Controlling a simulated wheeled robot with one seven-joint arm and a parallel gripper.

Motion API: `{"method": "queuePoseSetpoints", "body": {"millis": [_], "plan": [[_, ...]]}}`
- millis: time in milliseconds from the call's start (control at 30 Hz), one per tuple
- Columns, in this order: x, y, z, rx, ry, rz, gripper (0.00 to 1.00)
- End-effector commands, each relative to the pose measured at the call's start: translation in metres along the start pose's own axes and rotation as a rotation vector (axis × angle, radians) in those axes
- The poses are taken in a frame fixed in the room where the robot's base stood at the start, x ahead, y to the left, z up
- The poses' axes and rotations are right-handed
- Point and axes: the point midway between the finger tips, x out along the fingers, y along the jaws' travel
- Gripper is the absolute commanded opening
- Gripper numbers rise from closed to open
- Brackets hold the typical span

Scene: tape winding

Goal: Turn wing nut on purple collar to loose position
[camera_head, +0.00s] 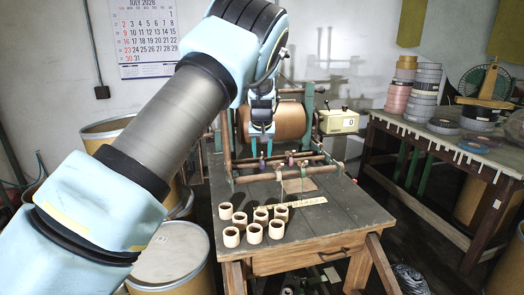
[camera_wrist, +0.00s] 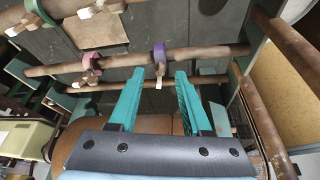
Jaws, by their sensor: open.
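The purple collar (camera_wrist: 159,52) sits around a copper-brown rod (camera_wrist: 120,61) in the wrist view. Its pale wing nut (camera_wrist: 158,83) sticks out from the collar toward my gripper; its exact turn is hard to tell. My gripper (camera_wrist: 160,73) has two teal fingers, open and empty, one on each side of the collar and wing nut in the picture. I see no contact. In the head view my gripper (camera_head: 262,136) points down just above the purple collar (camera_head: 262,161), which is small there.
A pink collar (camera_wrist: 91,61) with a wooden wing nut sits on the same rod, left in the wrist view. A green collar (camera_wrist: 39,12) is on another rod. The copper drum (camera_head: 291,121) stands behind. Several pale rings (camera_head: 254,233) stand on the bench front.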

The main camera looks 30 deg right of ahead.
Motion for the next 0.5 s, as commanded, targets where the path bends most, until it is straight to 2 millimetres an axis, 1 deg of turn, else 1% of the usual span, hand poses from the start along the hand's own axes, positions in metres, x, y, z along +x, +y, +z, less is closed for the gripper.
{"method": "queuePoseSetpoints", "body": {"millis": [167,267,500], "plan": [[0.0000,0.0001,-0.0001,0.000,0.000,0.000,0.49],[-0.0001,0.0001,-0.0001,0.000,0.000,0.000,0.39],[-0.0003,0.0001,-0.0001,0.001,0.000,0.000,0.12]]}}
